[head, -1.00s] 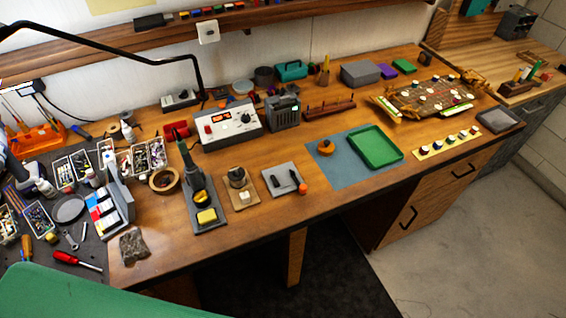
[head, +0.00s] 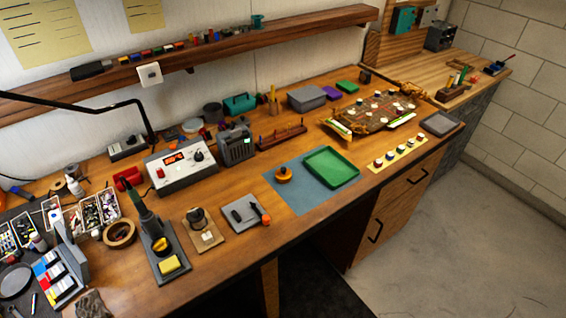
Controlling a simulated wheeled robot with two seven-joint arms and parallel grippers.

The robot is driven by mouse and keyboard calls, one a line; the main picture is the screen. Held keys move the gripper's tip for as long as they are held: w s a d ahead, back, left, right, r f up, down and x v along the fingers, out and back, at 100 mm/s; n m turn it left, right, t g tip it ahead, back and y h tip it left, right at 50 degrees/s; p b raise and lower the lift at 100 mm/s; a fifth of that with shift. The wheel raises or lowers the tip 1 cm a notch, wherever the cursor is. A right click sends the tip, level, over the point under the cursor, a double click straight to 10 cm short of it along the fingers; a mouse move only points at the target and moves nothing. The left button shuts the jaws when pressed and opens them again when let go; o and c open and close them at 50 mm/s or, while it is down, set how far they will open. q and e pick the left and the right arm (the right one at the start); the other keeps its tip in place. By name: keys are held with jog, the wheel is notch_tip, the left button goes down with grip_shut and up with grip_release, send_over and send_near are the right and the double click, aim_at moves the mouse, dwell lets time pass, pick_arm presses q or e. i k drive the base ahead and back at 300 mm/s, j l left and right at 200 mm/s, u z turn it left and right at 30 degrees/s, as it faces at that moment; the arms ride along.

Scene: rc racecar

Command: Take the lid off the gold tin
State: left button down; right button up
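Neither of my grippers is in view. I cannot pick out the gold tin with certainty. A small round dark container (head: 196,215) stands on a tan square board (head: 209,240) at the front of the workbench, with a small pale block beside it. It is too small to tell whether it is gold or has a lid. Left of it, a dark soldering stand (head: 168,281) holds a yellow-gold round piece (head: 160,245) and a yellow sponge (head: 169,264).
A grey tray (head: 240,224) lies right of the tan board. A green tray (head: 331,167) and an orange round piece (head: 284,174) rest on a blue-grey mat (head: 300,201). A power supply (head: 181,165) stands behind. Floor (head: 440,240) is clear at right.

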aim_at(282, 175)
jog(key=u, duration=0.7)
jog(key=l+u, duration=0.35)
jog(key=l, duration=0.15)
jog(key=l+u, duration=0.4)
jog(key=k+l+u, duration=0.15)
jog(key=l+u, duration=0.2)
jog(key=l, duration=0.15)
jog(key=k+l+u, duration=0.15)
jog(key=l+u, duration=0.25)
